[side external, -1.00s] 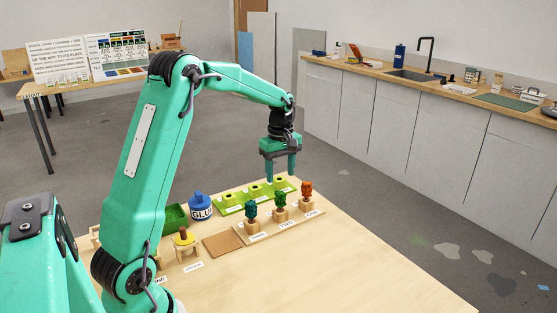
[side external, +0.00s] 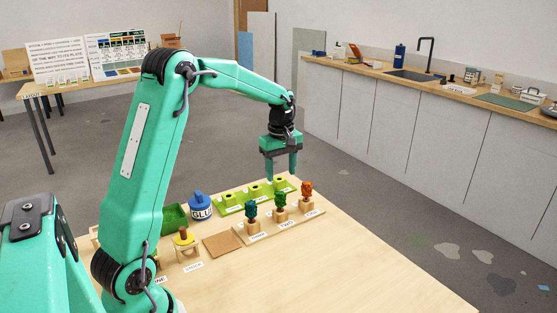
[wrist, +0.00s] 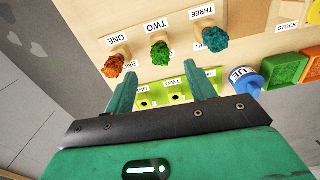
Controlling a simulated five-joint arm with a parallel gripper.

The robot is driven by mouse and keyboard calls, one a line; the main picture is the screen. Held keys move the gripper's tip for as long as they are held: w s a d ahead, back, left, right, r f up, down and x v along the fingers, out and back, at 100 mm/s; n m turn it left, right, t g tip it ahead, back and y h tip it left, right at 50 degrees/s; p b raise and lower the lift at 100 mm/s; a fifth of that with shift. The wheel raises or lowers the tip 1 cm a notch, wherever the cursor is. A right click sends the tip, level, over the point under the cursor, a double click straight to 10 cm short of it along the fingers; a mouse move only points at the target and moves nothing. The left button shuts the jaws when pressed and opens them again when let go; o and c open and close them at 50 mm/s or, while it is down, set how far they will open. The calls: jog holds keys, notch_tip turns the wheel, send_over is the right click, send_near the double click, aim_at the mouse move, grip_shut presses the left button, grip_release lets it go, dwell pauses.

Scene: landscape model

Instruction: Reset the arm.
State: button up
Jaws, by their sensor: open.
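My gripper (side external: 282,166) is open and empty. It hangs above the far part of the wooden table (side external: 330,260), fingers pointing down, over the area of the green strip. In the wrist view its two fingers (wrist: 162,82) stand apart with nothing between them. Three small model trees, orange (side external: 306,189), green (side external: 280,200) and dark teal (side external: 250,209), stand upright in wooden blocks on a labelled board. They also show in the wrist view, the orange one (wrist: 113,66) at left.
A bright green strip (side external: 232,208) with several holders lies behind the trees. A blue glue pot (side external: 201,209), a dark green tray (side external: 174,218), a brown square pad (side external: 222,245) and a small stand with a yellow-topped piece (side external: 185,238) are at left. The table's near right is clear.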

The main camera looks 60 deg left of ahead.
jog(key=s+d+r+m+t, duration=0.3)
jog(key=s+d+r+m, duration=0.55)
jog(key=d, duration=0.25)
jog(key=s+d+m+t, duration=0.1)
jog(key=s+d+m, duration=0.3)
jog(key=s, duration=0.3)
jog(key=s+d+m+t, duration=0.1)
jog(key=s+d+m, duration=0.3)
jog(key=s+m, duration=0.1)
jog(key=shift+s, duration=0.85)
jog(key=shift+c, duration=0.4)
